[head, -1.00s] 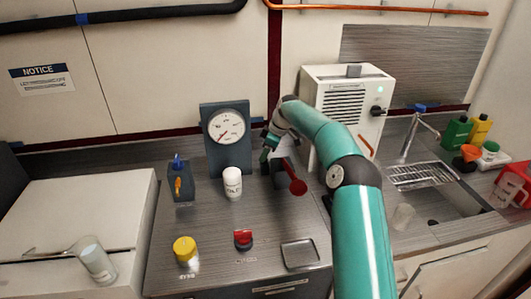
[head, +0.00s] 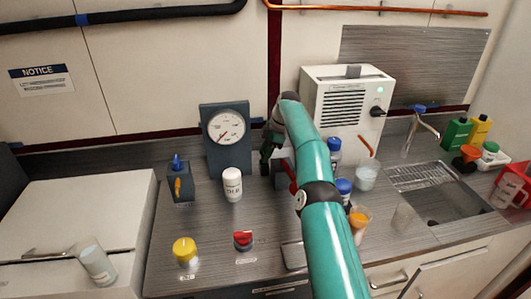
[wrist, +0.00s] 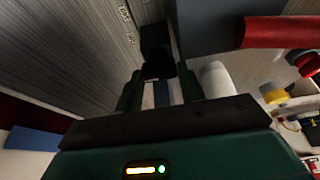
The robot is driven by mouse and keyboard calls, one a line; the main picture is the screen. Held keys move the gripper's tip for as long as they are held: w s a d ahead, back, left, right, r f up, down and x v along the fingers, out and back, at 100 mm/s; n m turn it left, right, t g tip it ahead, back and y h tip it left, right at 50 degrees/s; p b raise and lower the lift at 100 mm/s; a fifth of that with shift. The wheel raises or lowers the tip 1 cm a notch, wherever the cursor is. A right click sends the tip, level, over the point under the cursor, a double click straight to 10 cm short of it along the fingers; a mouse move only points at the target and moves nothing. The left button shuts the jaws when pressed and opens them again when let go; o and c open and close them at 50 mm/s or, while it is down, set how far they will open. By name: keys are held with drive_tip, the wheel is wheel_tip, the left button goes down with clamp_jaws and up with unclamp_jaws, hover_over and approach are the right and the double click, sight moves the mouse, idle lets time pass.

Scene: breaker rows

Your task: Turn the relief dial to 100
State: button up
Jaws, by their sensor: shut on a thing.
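My gripper (wrist: 160,92) shows in the wrist view with its two fingers on either side of a dark knob (wrist: 157,42), which seems to be the relief dial. It is shut on this knob. Pale markings (wrist: 127,25) lie on the grey surface beside the knob, too small to read surely. In the head view my gripper (head: 268,150) is at the block right of the gauge; my arm and gripper hide the dial there. The round white gauge (head: 227,127) has a red needle pointing to the lower left.
A red lever (wrist: 280,32) is close to my gripper. A white box (head: 345,100) is behind.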

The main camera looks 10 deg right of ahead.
drive_tip(key=shift+d, duration=0.1)
drive_tip(key=o, duration=0.7)
drive_tip(key=shift+s, duration=0.1)
drive_tip(key=shift+m, duration=0.3)
